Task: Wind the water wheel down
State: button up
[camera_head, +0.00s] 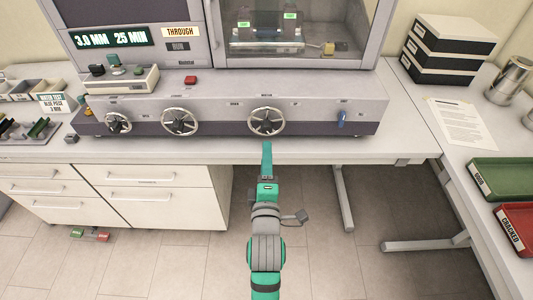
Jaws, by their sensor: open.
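Three spoked handwheels sit on the dark front strip of the grey test machine: a left wheel (117,123), a middle wheel (180,121) and a right wheel (266,121). The small labels above them are too small to read, so I cannot tell which is the water wheel. My gripper (267,146) is open, at the end of the green arm, just below the right wheel. Its tips appear close to the lower rim, but I cannot tell whether they touch it. Nothing shows between the jaws.
A blue lever (341,119) is right of the wheels, and a red button (190,80) is above. A white drawer cabinet (150,195) stands below left. Green (500,178) and red (518,228) trays lie on the right table. Floor beneath the bench is open around my arm.

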aim_at(267, 130)
dwell(0.3)
jog(key=w+m, duration=0.3)
jog(key=m, duration=0.6)
jog(key=w+m, duration=0.4)
jog(key=m, duration=0.5)
jog(key=w+m, duration=0.3)
jog(key=m, duration=0.6)
jog(key=shift+w+d, duration=0.1)
jog(key=shift+w, duration=0.25)
jog(key=c, duration=1)
